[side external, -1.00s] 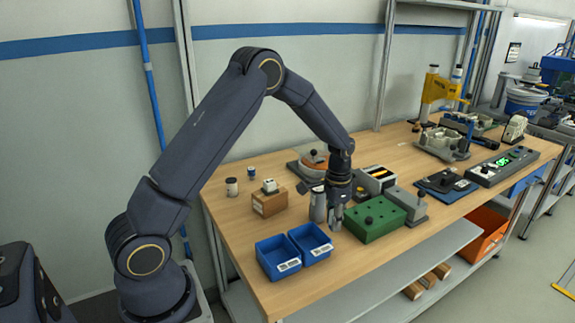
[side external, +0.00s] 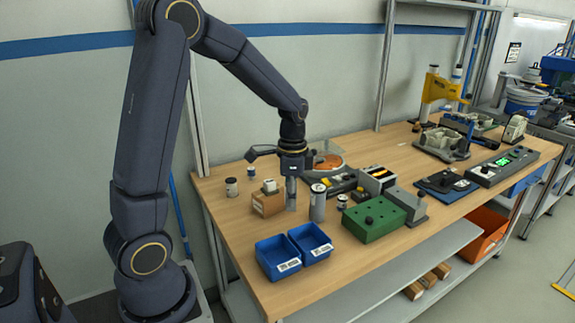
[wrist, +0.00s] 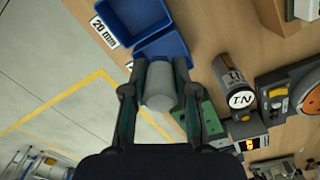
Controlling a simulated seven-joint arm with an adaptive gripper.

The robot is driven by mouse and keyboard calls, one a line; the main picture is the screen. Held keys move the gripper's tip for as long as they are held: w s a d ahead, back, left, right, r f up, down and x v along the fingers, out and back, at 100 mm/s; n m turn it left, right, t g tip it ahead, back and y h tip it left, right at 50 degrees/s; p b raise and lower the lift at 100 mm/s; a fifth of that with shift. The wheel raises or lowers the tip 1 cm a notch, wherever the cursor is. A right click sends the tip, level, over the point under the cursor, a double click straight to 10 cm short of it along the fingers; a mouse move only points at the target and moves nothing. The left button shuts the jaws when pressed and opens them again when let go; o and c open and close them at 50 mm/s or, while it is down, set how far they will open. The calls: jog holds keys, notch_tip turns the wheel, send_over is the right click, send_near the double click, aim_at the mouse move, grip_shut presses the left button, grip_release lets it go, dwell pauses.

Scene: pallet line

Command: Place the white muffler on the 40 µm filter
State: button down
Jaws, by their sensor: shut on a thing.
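My gripper (side external: 291,184) is shut on a pale grey-white cylinder, the white muffler (wrist: 160,85), which sits between both fingers in the wrist view. In the side view the muffler (side external: 291,196) hangs upright above the table, just right of the cardboard box. A silver canister with a dark-rimmed top (side external: 317,203) stands upright on the table to the right of my gripper. In the wrist view this canister (wrist: 234,83) carries a white label with large letters. It looks like the filter, but no 40 µm marking is readable. The muffler and canister are apart.
Two blue bins (side external: 294,255) stand at the front edge. A green block (side external: 373,222) and a small cylinder (side external: 342,201) are to the right. An orange disc fixture (side external: 325,162) lies behind.

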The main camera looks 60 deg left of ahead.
jog(key=s+a+r+n, duration=0.25)
jog(key=s+a, duration=0.45)
jog(key=a, duration=0.5)
jog(key=s+a+r+n, duration=0.25)
jog(key=s+a, duration=0.35)
jog(key=a, duration=0.6)
send_over(231, 180)
jog(key=shift+n, duration=0.3)
jog(key=f, duration=0.9)
jog(key=shift+s+d+f, duration=0.2)
jog(key=shift+s+d, duration=0.1)
jog(key=shift+d, duration=0.05)
jog(key=shift+w+a+f, duration=0.25)
jog(key=shift+f, duration=0.15)
jog(key=shift+a+f, duration=0.1)
jog(key=shift+f, duration=1.55)
jog(key=shift+f, duration=0.1)
jog(key=c, duration=0.9)
grip_release()
